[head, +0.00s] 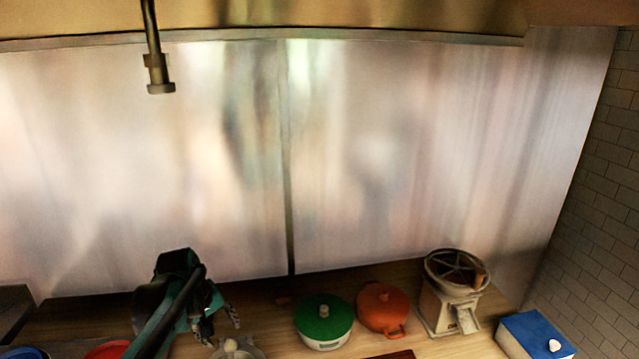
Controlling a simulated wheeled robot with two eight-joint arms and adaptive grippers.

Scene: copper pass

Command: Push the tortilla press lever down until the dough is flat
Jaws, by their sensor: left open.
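My left gripper (220,323) reaches in from the left, its dark fingers apart and empty. It is just above and left of a pale metal object (251,352) at the bottom edge, which looks like the tortilla press. A pale rounded lump (231,345) shows on it, perhaps the dough. Most of this object is cut off by the frame, and I cannot make out its lever. I cannot tell whether the gripper touches it. My right gripper is not in view.
Right of the press stand a green-lidded white container (324,316), an orange lidded pot (383,306), a cream grinder-like device (440,313) and a blue-lidded box (537,333). A red round item (106,350) lies at bottom left. A metal wall (400,150) closes off the back.

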